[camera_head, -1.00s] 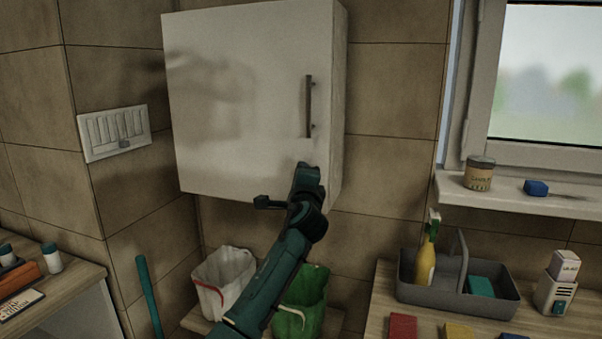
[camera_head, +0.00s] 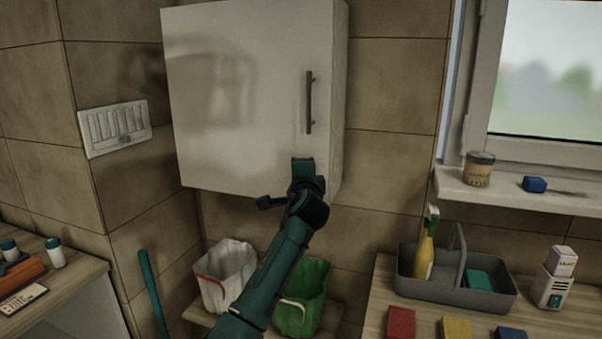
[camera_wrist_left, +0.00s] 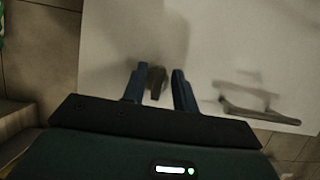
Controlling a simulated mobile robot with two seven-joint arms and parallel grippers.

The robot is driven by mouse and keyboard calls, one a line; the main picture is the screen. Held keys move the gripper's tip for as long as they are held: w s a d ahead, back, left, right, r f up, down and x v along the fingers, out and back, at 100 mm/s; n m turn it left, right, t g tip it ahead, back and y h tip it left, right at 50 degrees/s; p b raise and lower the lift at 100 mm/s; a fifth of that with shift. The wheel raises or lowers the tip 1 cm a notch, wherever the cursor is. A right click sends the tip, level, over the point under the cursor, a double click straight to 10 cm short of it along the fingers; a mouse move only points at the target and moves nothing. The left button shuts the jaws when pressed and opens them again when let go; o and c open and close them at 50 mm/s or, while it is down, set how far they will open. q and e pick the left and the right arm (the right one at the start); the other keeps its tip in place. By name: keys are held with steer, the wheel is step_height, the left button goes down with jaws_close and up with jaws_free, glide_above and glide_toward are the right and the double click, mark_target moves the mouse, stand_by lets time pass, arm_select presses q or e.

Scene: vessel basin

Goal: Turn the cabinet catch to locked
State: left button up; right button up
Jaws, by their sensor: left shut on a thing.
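The white wall cabinet (camera_head: 240,90) hangs on the tiled wall with its door shut. A dark upright bar handle (camera_head: 309,102) is on the right of the door; it also shows in the left wrist view (camera_wrist_left: 258,110). My left gripper (camera_head: 303,166) is at the lower right of the door, below the handle. In the left wrist view, its blue fingers (camera_wrist_left: 158,86) are on either side of a small dark catch (camera_wrist_left: 157,80) and shut on it. In the head view the gripper hides the catch, and its exact angle is hard to tell. My right gripper is not in view.
Below the cabinet are a white bin (camera_head: 226,272) and a green bin (camera_head: 302,298). A grey caddy (camera_head: 455,292) with a yellow bottle (camera_head: 425,255) stands on the right counter. A can (camera_head: 479,169) and a blue block (camera_head: 535,184) are on the windowsill.

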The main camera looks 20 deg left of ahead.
arm_select(q)
steer(key=o, duration=0.6)
steer(key=b+v, duration=0.2)
steer(key=v, duration=1.1)
steer(key=shift+s, duration=0.15)
steer(key=s+d+f+n+g+h, duration=0.1)
steer(key=s+f+n+g+h, duration=0.3)
steer(key=f, duration=0.9)
steer(key=s+d+f+m+t+h, duration=0.15)
steer(key=s+f, duration=0.35)
steer(key=f, duration=0.8)
steer(key=s+f+n+g+h, duration=0.1)
steer(key=s+f+n, duration=0.1)
steer(key=s+f, duration=0.2)
steer(key=s+f+n+g+h, duration=0.1)
steer(key=s+f, duration=0.4)
steer(key=s, duration=0.5)
steer(key=s+f+n+g+h+p, duration=0.1)
steer(key=s+f+n, duration=0.3)
steer(key=s, duration=0.4)
steer(key=shift+s+d+f+n+g+h, duration=0.15)
steer(key=shift+f+n+g+h, duration=0.2)
steer(key=shift+n+h, duration=0.3)
